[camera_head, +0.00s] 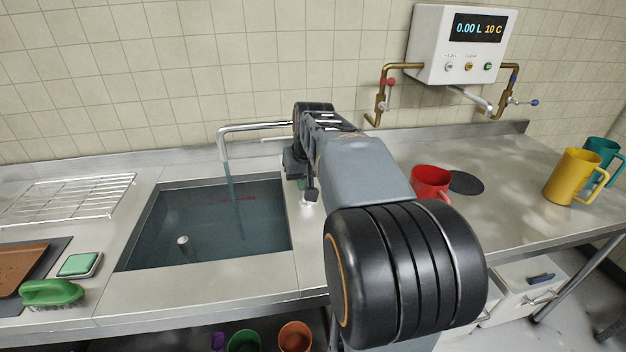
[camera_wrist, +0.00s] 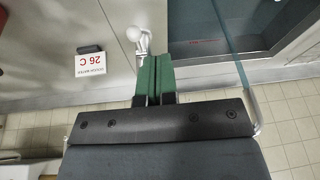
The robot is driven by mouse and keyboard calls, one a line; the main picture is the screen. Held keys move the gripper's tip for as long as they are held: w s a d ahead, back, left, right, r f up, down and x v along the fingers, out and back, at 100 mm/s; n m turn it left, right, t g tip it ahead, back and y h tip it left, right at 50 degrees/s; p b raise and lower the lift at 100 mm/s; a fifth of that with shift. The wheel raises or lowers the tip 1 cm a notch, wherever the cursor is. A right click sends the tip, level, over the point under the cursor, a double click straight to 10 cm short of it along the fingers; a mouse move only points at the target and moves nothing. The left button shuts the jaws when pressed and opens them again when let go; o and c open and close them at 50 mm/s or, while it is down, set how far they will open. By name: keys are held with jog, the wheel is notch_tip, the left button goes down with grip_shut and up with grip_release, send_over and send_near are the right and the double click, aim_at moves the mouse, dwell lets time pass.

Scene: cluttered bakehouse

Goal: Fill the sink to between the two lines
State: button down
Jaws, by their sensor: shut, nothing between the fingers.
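The steel sink (camera_head: 140,232) holds bluish water (camera_head: 215,225). The tap (camera_head: 240,126) pours a thin stream (camera_head: 229,180) into it; the stream also shows in the wrist view (camera_wrist: 232,48). A faint reddish mark (camera_head: 238,199) shows at the far wall of the basin, and reddish marks (camera_wrist: 207,41) show in the wrist view. I cannot make out two separate lines. A lever with a white ball knob (camera_wrist: 134,33) stands just past my fingertips. My gripper (camera_wrist: 152,58) has green fingers, shut and empty, close to this lever; whether they touch it is unclear.
A wire rack (camera_head: 75,196), green sponge (camera_head: 79,264) and green brush (camera_head: 51,292) lie left. A red mug (camera_head: 430,181) and yellow jug (camera_head: 572,176) stand right.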

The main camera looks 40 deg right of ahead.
jog(key=w+d+r+m+p, duration=0.1)
jog(key=d+r, duration=0.2)
jog(key=d, duration=0.4)
jog(key=p+x, duration=0.1)
jog(key=x, duration=1)
jog(key=shift+w+f, duration=0.1)
jog(key=shift+f, duration=0.2)
jog(key=shift+w+a+f, duration=0.1)
jog(key=shift+a+f, duration=0.05)
jog(key=shift+f, duration=0.7)
jog(key=shift+f, duration=0.1)
